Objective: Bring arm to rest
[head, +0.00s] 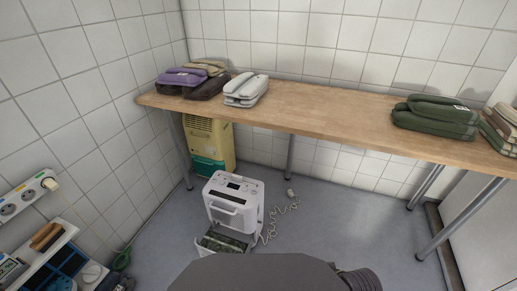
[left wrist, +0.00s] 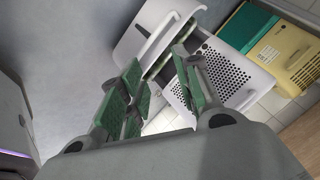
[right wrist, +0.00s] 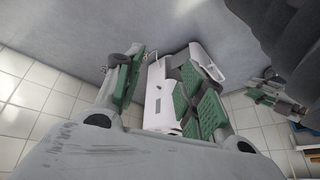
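My left gripper (left wrist: 157,62) shows in the left wrist view with its green-padded fingers spread apart and nothing between them. The white appliance (left wrist: 222,75) is beyond the fingers; I cannot tell how close. My right gripper (right wrist: 163,60) also has its fingers apart, with the white appliance (right wrist: 158,95) behind them. The left gripper (right wrist: 262,95) shows at the right of that view. Neither gripper can be made out in the head view, where a grey part of my body covers the bottom middle. There the white appliance (head: 235,200) stands upright on the floor.
The appliance's lower front bin (head: 212,243) is out. A cord with a plug (head: 290,193) lies to its right. A yellow-green unit (head: 208,143) stands under the wooden table (head: 330,120), which holds folded textiles. Floor at right is clear.

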